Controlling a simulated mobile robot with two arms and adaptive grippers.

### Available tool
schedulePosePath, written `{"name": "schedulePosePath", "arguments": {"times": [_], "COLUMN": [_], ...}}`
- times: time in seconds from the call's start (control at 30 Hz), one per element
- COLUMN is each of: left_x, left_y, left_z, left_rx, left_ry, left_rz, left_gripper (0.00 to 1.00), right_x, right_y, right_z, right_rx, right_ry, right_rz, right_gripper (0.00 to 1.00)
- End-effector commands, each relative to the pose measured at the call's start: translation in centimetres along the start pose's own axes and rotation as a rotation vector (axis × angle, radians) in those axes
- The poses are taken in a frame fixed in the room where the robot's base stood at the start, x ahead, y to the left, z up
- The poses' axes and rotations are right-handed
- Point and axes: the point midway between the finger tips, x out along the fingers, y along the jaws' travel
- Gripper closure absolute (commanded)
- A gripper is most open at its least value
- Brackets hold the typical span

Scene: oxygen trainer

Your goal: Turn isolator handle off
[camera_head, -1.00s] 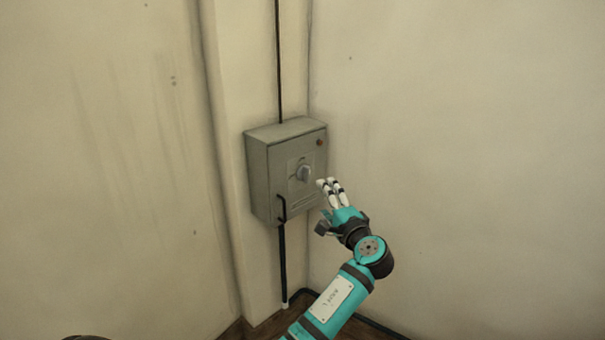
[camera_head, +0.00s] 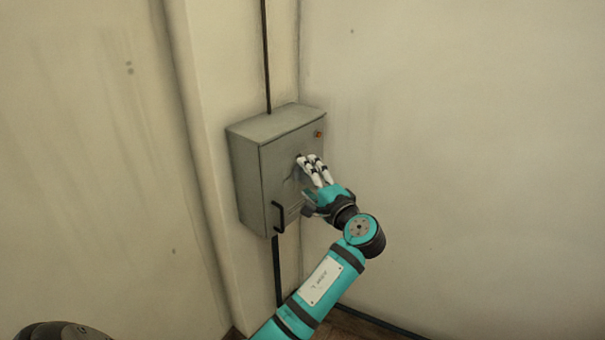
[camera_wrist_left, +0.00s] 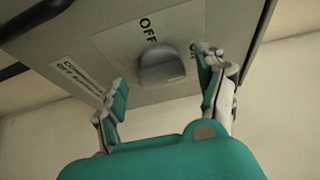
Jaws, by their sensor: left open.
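The isolator box (camera_head: 254,185) is a grey metal cabinet on the wall. Its grey rotary handle (camera_wrist_left: 161,67) shows in the left wrist view, below the printed word OFF (camera_wrist_left: 148,30). My left gripper (camera_head: 308,172) is at the front of the box and hides most of the handle in the head view. In the left wrist view the left gripper (camera_wrist_left: 165,92) is open, with a finger on either side of the handle and gaps between. Contact with the handle is not visible. My right gripper is not in view.
A black door pull (camera_head: 277,217) sticks out at the lower front left of the box. A cable (camera_head: 266,60) runs up the wall above it. A small orange lamp (camera_head: 319,134) sits at the upper right of the front. The wall to the right is bare.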

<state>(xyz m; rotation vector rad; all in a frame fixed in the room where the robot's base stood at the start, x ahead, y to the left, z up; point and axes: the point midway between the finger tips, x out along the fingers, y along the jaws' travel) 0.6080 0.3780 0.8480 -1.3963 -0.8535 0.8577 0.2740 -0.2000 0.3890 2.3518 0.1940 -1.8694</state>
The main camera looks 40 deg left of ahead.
Motion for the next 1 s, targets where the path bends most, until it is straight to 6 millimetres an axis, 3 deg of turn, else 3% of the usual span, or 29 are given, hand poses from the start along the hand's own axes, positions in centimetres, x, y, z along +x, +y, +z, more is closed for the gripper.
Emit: {"name": "schedulePosePath", "arguments": {"times": [0.3, 0.73, 1.0], "left_x": [-0.10, -0.08, -0.08], "left_y": [0.01, 0.04, 0.19], "left_z": [-0.02, -0.03, -0.02], "left_rx": [0.000, 0.000, -0.013], "left_ry": [0.000, 0.000, 0.000], "left_rz": [0.000, 0.001, -0.004], "left_gripper": [0.27, 0.83, 0.83], "right_x": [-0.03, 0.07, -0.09], "right_y": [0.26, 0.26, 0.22], "right_z": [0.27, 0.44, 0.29], "right_rx": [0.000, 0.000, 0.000], "right_ry": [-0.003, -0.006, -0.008], "right_rz": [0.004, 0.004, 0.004], "right_gripper": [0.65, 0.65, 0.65]}}
